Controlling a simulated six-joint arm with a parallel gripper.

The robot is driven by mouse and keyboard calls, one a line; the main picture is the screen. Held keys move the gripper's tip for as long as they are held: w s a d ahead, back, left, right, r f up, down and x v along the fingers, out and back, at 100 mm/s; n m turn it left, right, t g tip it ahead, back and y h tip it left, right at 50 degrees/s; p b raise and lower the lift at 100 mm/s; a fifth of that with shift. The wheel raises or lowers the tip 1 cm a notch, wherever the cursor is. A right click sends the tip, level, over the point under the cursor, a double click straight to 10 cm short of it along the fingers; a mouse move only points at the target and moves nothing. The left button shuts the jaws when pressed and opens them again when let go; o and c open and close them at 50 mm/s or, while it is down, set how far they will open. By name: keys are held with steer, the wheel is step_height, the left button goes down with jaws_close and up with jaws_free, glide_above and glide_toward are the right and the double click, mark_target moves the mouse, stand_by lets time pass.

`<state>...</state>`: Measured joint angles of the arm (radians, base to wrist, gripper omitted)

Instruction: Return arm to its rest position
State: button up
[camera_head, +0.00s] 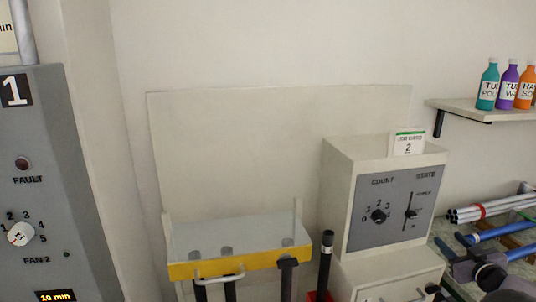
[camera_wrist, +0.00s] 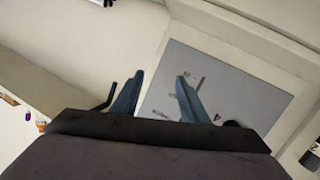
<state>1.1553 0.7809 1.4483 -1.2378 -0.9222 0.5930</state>
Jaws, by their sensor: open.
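My gripper (camera_wrist: 160,90) shows in the wrist view with its two blue fingers apart and nothing between them. Behind the fingers in that view is the grey panel (camera_wrist: 215,75) of a cream control box, seen tilted. The fingers overlap the panel's edge in the picture; I cannot tell the distance to it. In the head view, the same kind of panel (camera_head: 394,208) has a count dial and a slider, on the cream box (camera_head: 345,165) right of centre. I cannot clearly make out my gripper in the head view.
A yellow-edged clear-topped rack (camera_head: 240,262) with dark rods stands at lower centre. A dark rod (camera_head: 325,265) stands in a red holder beside it. A grey cabinet (camera_head: 40,150) is at left. Bottles (camera_head: 508,88) stand on a shelf (camera_head: 470,112); bundled rods (camera_head: 490,210) lie at right.

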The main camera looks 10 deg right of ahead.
steer(key=s+d+f+m+g+h, duration=0.25)
steer(key=s+f+g, duration=0.25)
steer(key=s+f, duration=0.25)
steer(key=s+d+f+m+g+h, duration=0.1)
steer(key=s+d+f+m+g, duration=0.25)
steer(key=s+f, duration=0.4)
steer(key=s+a+f+m+g+y, duration=0.1)
steer(key=s+a+f+g+y, duration=0.1)
steer(key=s+a+f+g, duration=0.45)
steer(key=s+a+f+m+g+y, duration=0.15)
steer(key=s+a+f, duration=0.3)
steer(key=a, duration=0.45)
steer(key=s+a+r+n+g+y+p, duration=0.1)
steer(key=a+r+y, duration=0.25)
steer(key=a, duration=1.05)
steer(key=s+a+r+g+y+p, duration=0.1)
steer(key=a+r+y+p, duration=0.2)
steer(key=a, duration=1.1)
steer(key=w+a+r+n+t+h+p, duration=0.1)
steer(key=w+a+r+n, duration=0.2)
steer(key=a, duration=0.4)
steer(key=w+a+r+n+t+h, duration=0.1)
steer(key=w+a+r+n+t, duration=0.1)
steer(key=a+r, duration=0.5)
steer(key=shift+w+a+r+n+p, duration=0.4)
steer(key=shift+w+n, duration=0.25)
steer(key=shift+n, duration=0.7)
